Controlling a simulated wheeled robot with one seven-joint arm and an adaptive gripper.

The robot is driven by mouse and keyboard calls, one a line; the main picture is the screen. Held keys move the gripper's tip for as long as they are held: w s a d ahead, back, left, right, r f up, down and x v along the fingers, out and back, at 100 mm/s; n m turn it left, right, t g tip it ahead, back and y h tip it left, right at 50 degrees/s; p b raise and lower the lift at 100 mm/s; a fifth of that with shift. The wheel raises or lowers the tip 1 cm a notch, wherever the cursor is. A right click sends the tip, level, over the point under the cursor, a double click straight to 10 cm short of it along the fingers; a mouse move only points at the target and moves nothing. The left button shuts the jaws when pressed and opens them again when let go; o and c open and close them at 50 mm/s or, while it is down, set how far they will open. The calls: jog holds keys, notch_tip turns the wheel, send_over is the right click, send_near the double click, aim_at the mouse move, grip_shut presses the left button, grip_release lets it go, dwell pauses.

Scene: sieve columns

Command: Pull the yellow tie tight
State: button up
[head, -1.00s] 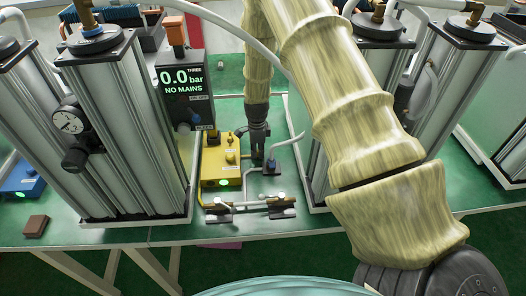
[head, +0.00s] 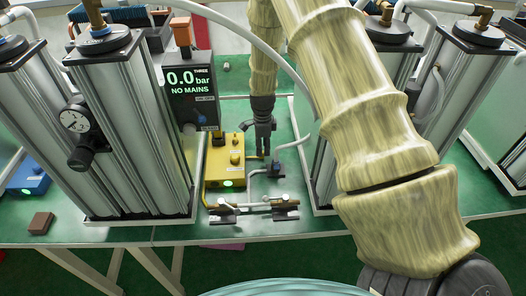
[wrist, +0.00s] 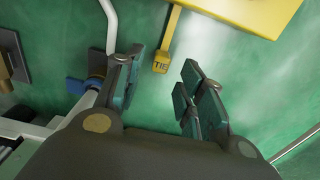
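The yellow tie (wrist: 162,60) is a short strap ending in a small square tab marked TIE. It hangs from the yellow box (wrist: 250,12) in the wrist view. In the head view the yellow box (head: 225,168) stands on the green bench with a green light lit. My gripper (head: 264,150) points down just right of the box. In the wrist view my gripper (wrist: 160,88) is open, with a clear gap between its fingers. The tab appears in line with that gap, beyond the fingertips. Nothing is held. I cannot tell how far the tab is from the fingers.
A small blue-handled valve (head: 276,168) with a white tube stands close right of my gripper. A metal bracket rail (head: 254,207) lies in front. Tall silver columns (head: 130,130) rise at both sides. A display (head: 190,85) reads 0.0 bar, NO MAINS. My arm covers the right centre.

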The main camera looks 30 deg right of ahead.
aim_at(263, 152)
notch_tip(263, 152, up, 8)
jog(key=shift+r, duration=0.15)
dwell(0.6)
